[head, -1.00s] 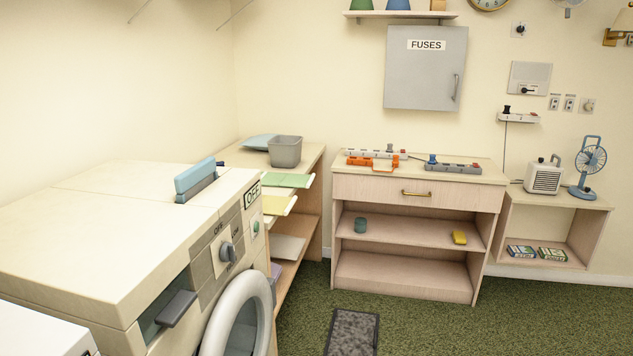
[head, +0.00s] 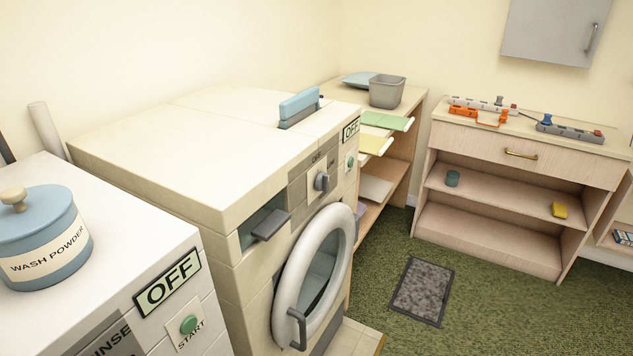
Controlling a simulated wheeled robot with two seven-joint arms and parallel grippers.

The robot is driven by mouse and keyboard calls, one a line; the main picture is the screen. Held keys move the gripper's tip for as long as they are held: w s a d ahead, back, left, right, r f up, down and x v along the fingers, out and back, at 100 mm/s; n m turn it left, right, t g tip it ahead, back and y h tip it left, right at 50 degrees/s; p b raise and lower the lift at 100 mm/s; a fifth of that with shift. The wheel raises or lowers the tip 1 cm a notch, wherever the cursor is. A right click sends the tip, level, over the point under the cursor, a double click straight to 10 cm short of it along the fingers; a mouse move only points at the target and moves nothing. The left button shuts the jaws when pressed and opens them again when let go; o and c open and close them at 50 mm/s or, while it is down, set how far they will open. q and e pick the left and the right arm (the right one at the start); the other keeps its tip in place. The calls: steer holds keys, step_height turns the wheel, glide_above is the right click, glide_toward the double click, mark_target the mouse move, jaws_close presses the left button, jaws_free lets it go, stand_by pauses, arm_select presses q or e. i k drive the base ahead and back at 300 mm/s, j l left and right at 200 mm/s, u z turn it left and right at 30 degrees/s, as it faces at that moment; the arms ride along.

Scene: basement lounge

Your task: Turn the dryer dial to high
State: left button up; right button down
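The dryer (head: 150,150) is the cream machine left of centre, with a round door (head: 318,268) whose rim is white. Its dial (head: 321,181) is a grey knob on a panel on the upper front. Letters are printed around the dial, but they are too small and slanted to read for sure. A sign reading OFF (head: 351,129) and a green button (head: 350,162) sit to the right of the dial. A grey drawer handle (head: 271,225) juts out to its left. Neither of my grippers is in view.
A white machine (head: 120,270) with an OFF sign and start button stands at the near left, bearing a blue wash powder jar (head: 45,240). Shelves (head: 425,110) stand beyond the dryer. A dark mat (head: 422,291) lies on the clear green carpet.

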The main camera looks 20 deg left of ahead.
mark_target(322, 181)
steer(key=i+l+u, duration=0.2)
steer(key=l, duration=0.85)
steer(key=l+u, duration=0.2)
steer(key=l, duration=0.85)
